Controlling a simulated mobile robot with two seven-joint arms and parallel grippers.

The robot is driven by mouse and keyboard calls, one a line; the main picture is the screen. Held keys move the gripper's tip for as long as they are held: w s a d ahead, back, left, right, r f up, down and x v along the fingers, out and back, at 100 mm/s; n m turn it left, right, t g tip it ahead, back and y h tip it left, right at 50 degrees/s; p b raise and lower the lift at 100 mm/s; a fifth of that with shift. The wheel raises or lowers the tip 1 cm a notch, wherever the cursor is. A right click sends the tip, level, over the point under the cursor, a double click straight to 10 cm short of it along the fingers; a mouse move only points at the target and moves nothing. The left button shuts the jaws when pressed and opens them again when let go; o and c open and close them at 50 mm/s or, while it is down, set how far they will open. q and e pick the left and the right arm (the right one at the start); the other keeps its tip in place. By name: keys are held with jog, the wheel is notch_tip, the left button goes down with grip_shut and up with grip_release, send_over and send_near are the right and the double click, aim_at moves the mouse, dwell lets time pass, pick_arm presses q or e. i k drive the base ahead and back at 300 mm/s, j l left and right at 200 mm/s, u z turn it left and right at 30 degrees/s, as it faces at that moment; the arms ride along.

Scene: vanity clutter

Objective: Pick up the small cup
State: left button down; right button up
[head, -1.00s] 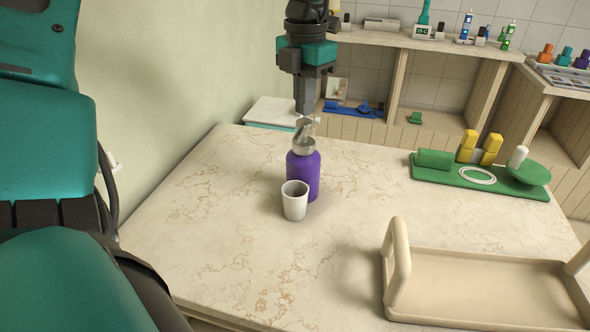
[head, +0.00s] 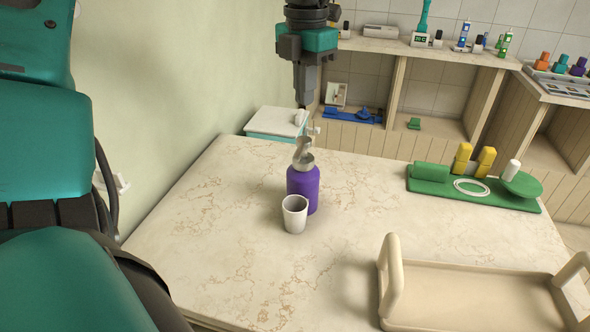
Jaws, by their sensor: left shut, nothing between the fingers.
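The small cup (head: 294,214) is white-grey and stands upright on the marble-topped table (head: 225,225), close in front of a purple bottle (head: 304,188) with a metal neck. My left gripper (head: 303,103) points down behind and above the bottle, with its fingers shut and empty. It is apart from the cup. My right gripper is not in view.
A beige tray with raised handles (head: 470,290) stands at the right front. A green mat (head: 450,188) with yellow blocks, a white ring and green pieces lies at the back right. The table left of the cup is clear.

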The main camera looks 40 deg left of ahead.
aim_at(294, 206)
jog(key=k+l, duration=0.75)
jog(key=l, duration=0.2)
